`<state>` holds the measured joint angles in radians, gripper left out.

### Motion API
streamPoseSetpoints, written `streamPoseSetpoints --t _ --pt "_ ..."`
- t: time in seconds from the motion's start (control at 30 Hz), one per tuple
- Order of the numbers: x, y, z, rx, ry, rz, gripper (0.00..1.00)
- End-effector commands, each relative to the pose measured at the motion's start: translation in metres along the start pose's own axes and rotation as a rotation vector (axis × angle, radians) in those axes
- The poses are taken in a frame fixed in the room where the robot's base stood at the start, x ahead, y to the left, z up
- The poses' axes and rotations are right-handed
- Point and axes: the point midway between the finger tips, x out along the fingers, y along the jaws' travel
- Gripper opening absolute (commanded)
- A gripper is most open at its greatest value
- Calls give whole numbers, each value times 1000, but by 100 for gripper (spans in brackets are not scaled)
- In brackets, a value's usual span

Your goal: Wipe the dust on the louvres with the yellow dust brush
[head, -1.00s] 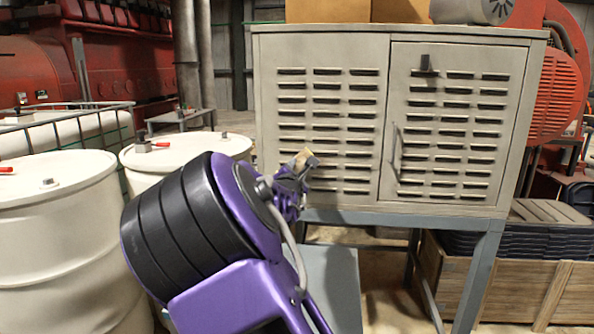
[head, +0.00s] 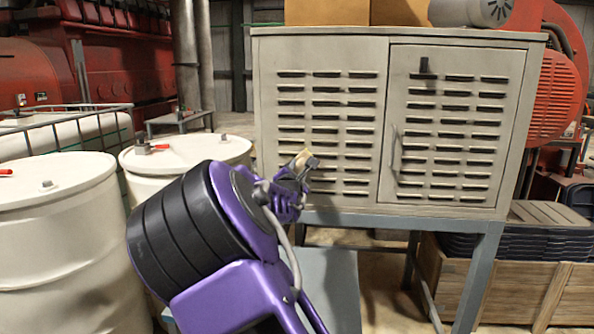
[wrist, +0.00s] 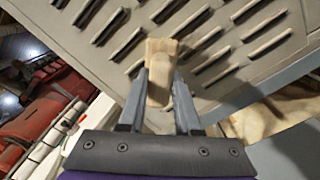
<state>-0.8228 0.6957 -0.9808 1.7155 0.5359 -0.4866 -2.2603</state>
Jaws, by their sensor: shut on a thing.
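The beige metal cabinet (head: 390,56) stands on grey legs, with rows of louvres (head: 327,114) on its left panel and on its right door. My gripper (head: 303,170) is at the lower part of the left louvre panel. In the wrist view my gripper (wrist: 158,92) is shut on a pale tan block-like thing, likely the dust brush (wrist: 159,62); no clear yellow shows. Its far end lies over the louvres in the wrist view, and I cannot tell whether it touches them. The brush (head: 300,158) shows small in the head view. Dust cannot be made out clearly.
White drums (head: 55,215) stand at the left, and another (head: 185,150) is behind my arm. The door handle (head: 395,148) juts out from the right door. A wooden crate (head: 530,285) with dark trays is at lower right.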

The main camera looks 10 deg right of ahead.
Motion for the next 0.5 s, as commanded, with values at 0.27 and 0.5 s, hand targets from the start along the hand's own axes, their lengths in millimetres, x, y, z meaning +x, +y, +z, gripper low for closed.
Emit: streamPoseSetpoints --t 0.27,0.5 --pt "6 0 1 0 -2 1 0" --pt "11 0 0 0 -1 1 0"
